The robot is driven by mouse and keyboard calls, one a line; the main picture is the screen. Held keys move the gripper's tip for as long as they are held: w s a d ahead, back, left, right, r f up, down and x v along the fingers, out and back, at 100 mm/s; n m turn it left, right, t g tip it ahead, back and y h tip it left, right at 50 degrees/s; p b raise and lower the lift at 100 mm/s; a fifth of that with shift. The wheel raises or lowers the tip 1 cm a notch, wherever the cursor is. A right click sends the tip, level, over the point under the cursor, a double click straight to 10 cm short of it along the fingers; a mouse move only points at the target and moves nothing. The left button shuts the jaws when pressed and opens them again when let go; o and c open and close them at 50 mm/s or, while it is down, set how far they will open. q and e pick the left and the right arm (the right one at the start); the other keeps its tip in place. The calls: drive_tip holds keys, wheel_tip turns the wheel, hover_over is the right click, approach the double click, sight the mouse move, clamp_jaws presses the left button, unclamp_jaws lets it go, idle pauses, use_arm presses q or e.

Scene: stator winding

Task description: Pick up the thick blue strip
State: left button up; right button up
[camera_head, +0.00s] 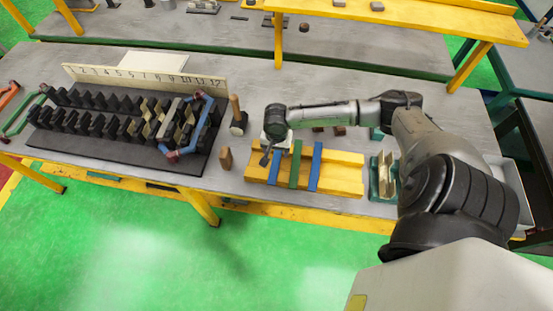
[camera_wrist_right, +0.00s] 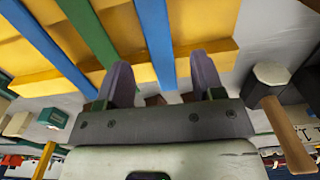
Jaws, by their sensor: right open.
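Two blue strips and a green strip (camera_head: 295,165) lie across a yellow slotted block. One blue strip (camera_head: 275,166) is at the left, the other (camera_head: 314,168) at the right of the green one. I cannot tell surely which blue one is thicker. My right gripper (camera_head: 266,157) is open above the left blue strip. In the right wrist view, that strip (camera_wrist_right: 154,35) runs between the two fingers of the gripper (camera_wrist_right: 163,75), with nothing visibly grasped. The green strip (camera_wrist_right: 88,35) and the other blue strip (camera_wrist_right: 45,42) are to the left there. My left gripper is out of view.
The yellow block (camera_head: 340,185) sits near the table's front edge. A mallet (camera_head: 238,120) and a wooden block (camera_head: 226,159) stand left of it. A black slotted rack (camera_head: 100,150) fills the left side. A teal fixture (camera_head: 374,180) stands to the right.

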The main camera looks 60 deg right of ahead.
sight(277, 158)
drive_tip(key=shift+f, duration=2)
drive_tip(key=shift+s, duration=0.1)
drive_tip(key=shift+c, duration=0.3)
drive_tip(key=c, duration=1)
drive_tip(key=shift+c, duration=0.2)
